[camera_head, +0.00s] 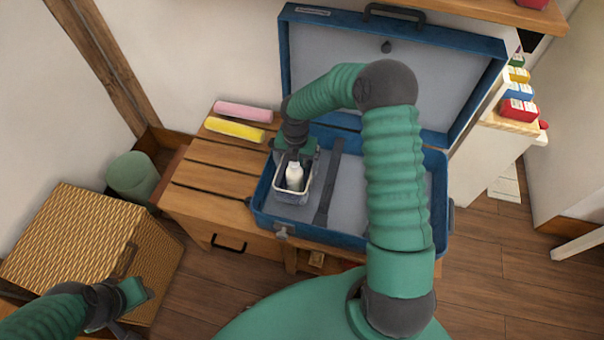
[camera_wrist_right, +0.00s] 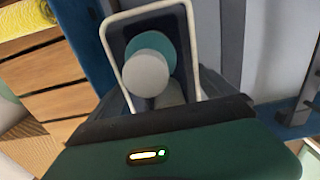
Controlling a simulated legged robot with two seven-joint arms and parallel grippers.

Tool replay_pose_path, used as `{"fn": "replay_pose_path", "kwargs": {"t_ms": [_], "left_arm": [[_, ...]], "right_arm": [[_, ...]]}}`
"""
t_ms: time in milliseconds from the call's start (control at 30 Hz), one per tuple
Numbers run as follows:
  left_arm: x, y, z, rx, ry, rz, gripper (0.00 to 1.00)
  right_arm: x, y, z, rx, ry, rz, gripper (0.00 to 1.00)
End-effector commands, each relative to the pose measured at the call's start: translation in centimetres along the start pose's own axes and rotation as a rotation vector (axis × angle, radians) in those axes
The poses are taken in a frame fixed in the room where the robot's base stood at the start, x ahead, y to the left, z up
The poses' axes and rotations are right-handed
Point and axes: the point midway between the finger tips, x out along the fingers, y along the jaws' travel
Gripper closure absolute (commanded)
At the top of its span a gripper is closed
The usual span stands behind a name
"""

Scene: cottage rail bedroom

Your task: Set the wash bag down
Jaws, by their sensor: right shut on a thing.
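The wash bag (camera_head: 280,192) is a small, dark, open-topped bag with a white rim. It is in the left part of the open blue suitcase (camera_head: 262,212), upright. A white bottle (camera_head: 294,177) stands in it. My right gripper (camera_head: 293,158) comes down from above and is shut on the bag's far side. In the right wrist view the bag's white rim (camera_wrist_right: 107,42) surrounds a pale round cap (camera_wrist_right: 147,73) and a teal round thing. I cannot tell whether the bag's base touches the suitcase floor. My left gripper (camera_head: 132,305) is at lower left, away from the bag; its jaws are unclear.
A dark strap or divider (camera_head: 328,185) runs along the suitcase floor right of the bag. The suitcase lies on a slatted wooden bench (camera_head: 205,178) with pink (camera_head: 243,111) and yellow (camera_head: 235,130) rolls. A wicker basket (camera_head: 75,240) stands at left.

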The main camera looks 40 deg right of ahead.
Motion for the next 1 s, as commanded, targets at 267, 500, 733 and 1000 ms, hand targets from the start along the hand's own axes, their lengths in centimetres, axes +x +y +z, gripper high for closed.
{"fn": "replay_pose_path", "kwargs": {"t_ms": [267,500,733,1000], "left_arm": [[1.1,0.0,0.2,0.000,0.000,0.000,0.64],[1.0,0.0,0.2,0.000,0.000,0.000,0.64],[1.0,0.0,0.2,0.000,0.000,0.000,0.64],[-1.1,0.0,-0.3,0.000,0.000,0.000,0.64]], "right_arm": [[3.2,0.0,0.0,0.000,-0.003,0.001,0.74],[3.2,0.0,0.0,0.001,0.000,0.000,0.00],[3.1,0.0,0.0,0.001,-0.001,0.000,0.00],[-2.1,0.0,0.1,0.002,-0.004,0.001,0.00]]}}
